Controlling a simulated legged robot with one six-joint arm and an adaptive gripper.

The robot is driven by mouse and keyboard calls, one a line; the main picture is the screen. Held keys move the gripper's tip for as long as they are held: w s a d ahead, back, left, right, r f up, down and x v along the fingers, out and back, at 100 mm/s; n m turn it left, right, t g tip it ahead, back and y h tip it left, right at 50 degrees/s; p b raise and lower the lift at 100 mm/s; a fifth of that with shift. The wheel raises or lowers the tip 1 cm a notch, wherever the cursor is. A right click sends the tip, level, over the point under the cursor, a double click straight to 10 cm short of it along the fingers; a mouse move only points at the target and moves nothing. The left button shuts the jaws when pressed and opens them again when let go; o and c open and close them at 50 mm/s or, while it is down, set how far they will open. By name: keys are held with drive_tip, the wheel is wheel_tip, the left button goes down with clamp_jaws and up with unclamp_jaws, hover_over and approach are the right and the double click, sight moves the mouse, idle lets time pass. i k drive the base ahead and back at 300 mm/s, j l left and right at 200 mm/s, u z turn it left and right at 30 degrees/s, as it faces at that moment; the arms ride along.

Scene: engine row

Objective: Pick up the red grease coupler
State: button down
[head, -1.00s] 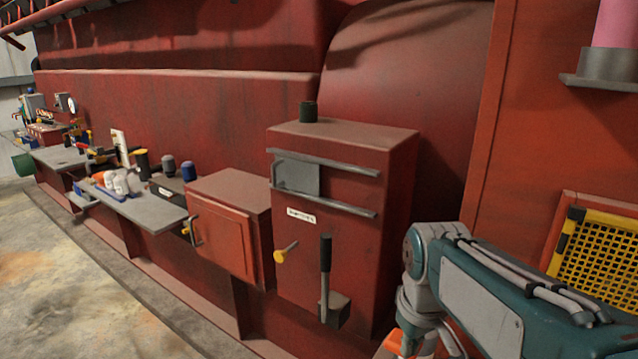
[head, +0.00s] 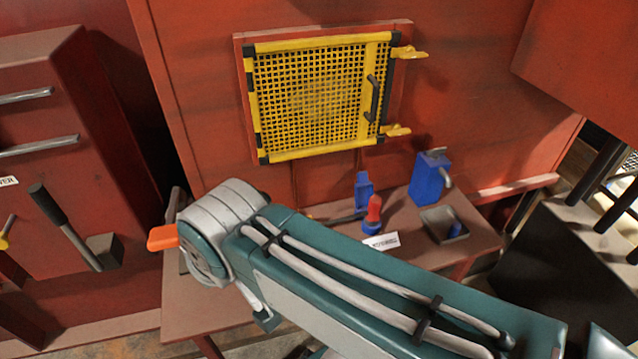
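A small red piece with a rounded tip (head: 374,208), which looks like the red grease coupler, stands upright on a brown bench (head: 405,210). Its lower end is at a blue ring or base. My teal and grey arm crosses in front of the bench, to the left of and below the red piece. My gripper cannot be made out; the arm hides that area. An orange piece sticks out left of the arm's joint, and I cannot tell what it is.
A blue holder (head: 364,188) stands behind the red piece, with a white label (head: 381,242) in front. A blue can-like box (head: 430,178) and a grey tray (head: 444,224) lie to the right. A yellow mesh guard (head: 315,95) hangs above on the red wall. A lever box is at left.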

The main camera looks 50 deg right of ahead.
sight(373, 218)
drive_tip(key=z, duration=1.95)
drive_tip(key=k+l+u, duration=0.15)
drive_tip(key=l, duration=0.3)
